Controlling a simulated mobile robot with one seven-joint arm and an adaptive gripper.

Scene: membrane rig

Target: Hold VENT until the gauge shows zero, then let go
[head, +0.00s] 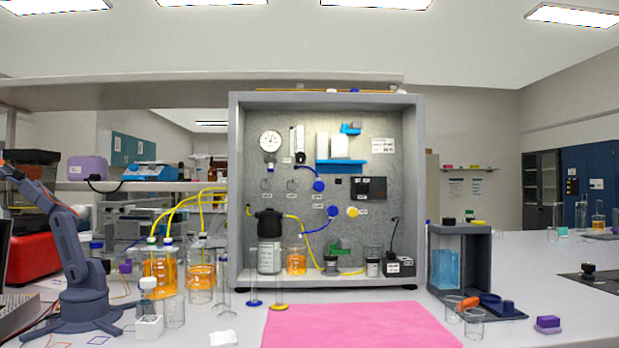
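The membrane rig is a grey open-fronted cabinet (417,190) on the bench. A round white dial gauge (270,140) is at the upper left of its back panel; its needle reading is too small to tell. Blue round knobs (319,186) (333,211) and a yellow round knob (352,212) are on the panel with small white labels. The labels are too small to read, so I cannot tell which control is VENT. A dark box with a small red mark (369,188) is to their right. My gripper is not in view, and nothing touches the panel.
A pink mat (360,325) lies before the rig. Orange-filled bottles (160,270) with yellow tubes and a blue-grey arm-like device (85,265) stand left. A grey stand with blue liquid (446,268) and glass beakers (474,323) are right. A dark bottle (269,240) stands inside the rig.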

